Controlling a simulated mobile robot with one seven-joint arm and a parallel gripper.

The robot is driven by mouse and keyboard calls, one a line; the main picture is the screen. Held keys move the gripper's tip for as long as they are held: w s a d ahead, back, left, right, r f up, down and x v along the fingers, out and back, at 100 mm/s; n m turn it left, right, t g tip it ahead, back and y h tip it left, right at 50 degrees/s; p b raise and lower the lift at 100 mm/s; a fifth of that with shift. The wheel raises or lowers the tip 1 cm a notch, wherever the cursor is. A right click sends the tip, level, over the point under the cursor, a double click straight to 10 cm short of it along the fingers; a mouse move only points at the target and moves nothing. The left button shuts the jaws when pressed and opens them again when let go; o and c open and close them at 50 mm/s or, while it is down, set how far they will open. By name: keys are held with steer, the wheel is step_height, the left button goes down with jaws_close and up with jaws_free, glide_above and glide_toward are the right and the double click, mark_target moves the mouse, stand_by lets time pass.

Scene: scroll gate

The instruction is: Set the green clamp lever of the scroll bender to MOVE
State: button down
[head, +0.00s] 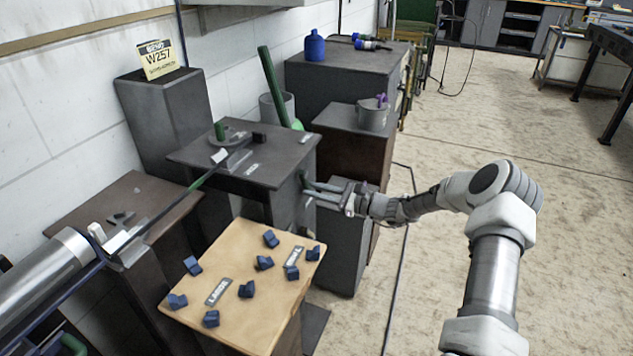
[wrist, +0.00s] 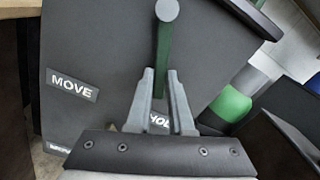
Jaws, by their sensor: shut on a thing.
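The scroll bender (head: 245,158) is a dark pedestal with a round former and a green post on top, left of my gripper in the head view. My gripper (head: 310,188) reaches its right side face. In the wrist view my gripper (wrist: 160,74) is shut on the green clamp lever (wrist: 163,48), which has a round grey end at the top. The lever also shows as a small green piece in the head view (head: 303,178). The MOVE label (wrist: 74,87) is left of the lever. The HOLD label (wrist: 159,121) is partly hidden behind the fingers, near the lever.
A wooden-topped stand (head: 235,275) with several blue blocks is in front of the bender. A dark cabinet (head: 343,235) stands below and behind my gripper. A grey pot (head: 372,115) sits on a box behind. The floor (head: 480,130) to the right is open.

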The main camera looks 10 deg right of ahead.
steer(key=m+p, duration=0.1)
steer(key=s+a+m+p, duration=0.1)
steer(key=m, duration=0.1)
steer(key=shift+s+p, duration=0.25)
steer(key=shift+p, duration=0.1)
steer(key=m+p, duration=0.1)
steer(key=s+a+m+p, duration=0.1)
steer(key=shift+s+m, duration=0.25)
steer(key=shift+m, duration=0.05)
steer(key=shift+s+a+r+m+p, duration=0.1)
steer(key=shift+s+a+m+p, duration=0.3)
steer(key=shift+m+p, duration=0.55)
steer(key=shift+s+a+r+m+p, duration=0.15)
steer(key=shift+s+a+m+p, duration=0.1)
steer(key=shift+s+m+p, duration=0.55)
steer(key=shift+s+a+r+m+p, duration=0.1)
steer(key=shift+s+a+m+p, duration=0.2)
steer(key=shift+m+p, duration=0.75)
steer(key=shift+m, duration=0.3)
steer(key=c, duration=0.8)
jaws_free()
steer(key=p+v, duration=0.1)
steer(key=v, duration=1.6)
steer(key=shift+s, duration=0.2)
steer(key=shift+d+r, duration=0.1)
